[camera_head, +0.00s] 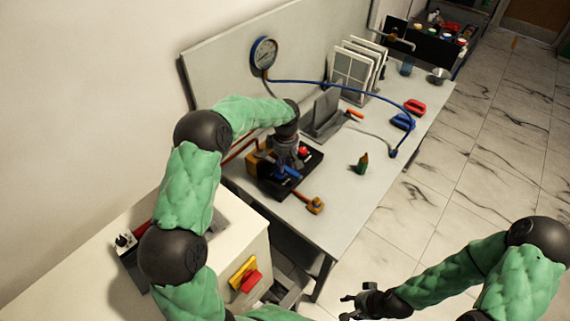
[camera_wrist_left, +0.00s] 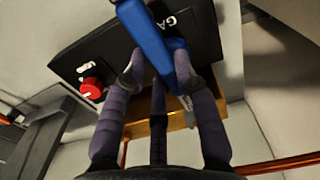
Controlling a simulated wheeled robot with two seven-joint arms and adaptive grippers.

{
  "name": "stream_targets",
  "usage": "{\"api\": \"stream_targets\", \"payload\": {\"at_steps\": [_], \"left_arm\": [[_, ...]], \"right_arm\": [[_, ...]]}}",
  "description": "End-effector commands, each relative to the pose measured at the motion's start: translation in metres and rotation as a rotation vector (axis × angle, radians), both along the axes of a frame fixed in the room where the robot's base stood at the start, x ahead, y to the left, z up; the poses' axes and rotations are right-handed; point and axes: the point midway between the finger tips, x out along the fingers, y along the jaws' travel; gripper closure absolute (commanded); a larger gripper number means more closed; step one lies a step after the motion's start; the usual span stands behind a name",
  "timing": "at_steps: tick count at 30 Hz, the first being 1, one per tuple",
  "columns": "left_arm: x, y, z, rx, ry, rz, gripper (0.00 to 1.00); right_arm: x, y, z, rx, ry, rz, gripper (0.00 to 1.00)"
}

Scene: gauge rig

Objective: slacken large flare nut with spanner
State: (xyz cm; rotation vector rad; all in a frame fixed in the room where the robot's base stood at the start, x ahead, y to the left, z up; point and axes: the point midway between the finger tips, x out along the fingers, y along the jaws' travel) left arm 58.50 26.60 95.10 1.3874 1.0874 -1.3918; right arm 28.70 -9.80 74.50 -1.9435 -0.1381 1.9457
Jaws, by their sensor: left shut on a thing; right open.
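My left gripper (camera_head: 287,158) is over the black rig block on the table. In the left wrist view its fingers (camera_wrist_left: 165,80) are shut on a blue bar (camera_wrist_left: 150,38), which looks like the spanner's handle. The blue bar also shows below the gripper in the head view (camera_head: 287,171). A brass block (camera_wrist_left: 165,122) lies behind the fingers; the spanner's jaw and the large flare nut cannot be made out. A brass fitting (camera_head: 315,205) on a copper pipe sticks out at the rig's front. My right gripper (camera_head: 357,301) is open and empty, over the floor.
A red knob (camera_head: 303,150) is on the black block (camera_head: 313,161). A pressure gauge (camera_head: 264,53) with a blue hose (camera_head: 340,87) stands behind. A small green and orange item (camera_head: 362,162) and red and blue handles (camera_head: 403,121) are to the right. The table's front right is clear.

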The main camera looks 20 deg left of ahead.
Motion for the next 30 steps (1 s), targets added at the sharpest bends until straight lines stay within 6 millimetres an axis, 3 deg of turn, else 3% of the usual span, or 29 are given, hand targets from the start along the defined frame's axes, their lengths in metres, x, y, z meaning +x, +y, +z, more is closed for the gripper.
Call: {"api": "stream_targets", "payload": {"at_steps": [30], "left_arm": [[0.011, -0.002, 0.000, -0.001, 0.000, 0.094, 1.00]], "right_arm": [[0.000, 0.000, -0.002, 0.000, 0.000, 0.000, 0.55]]}}
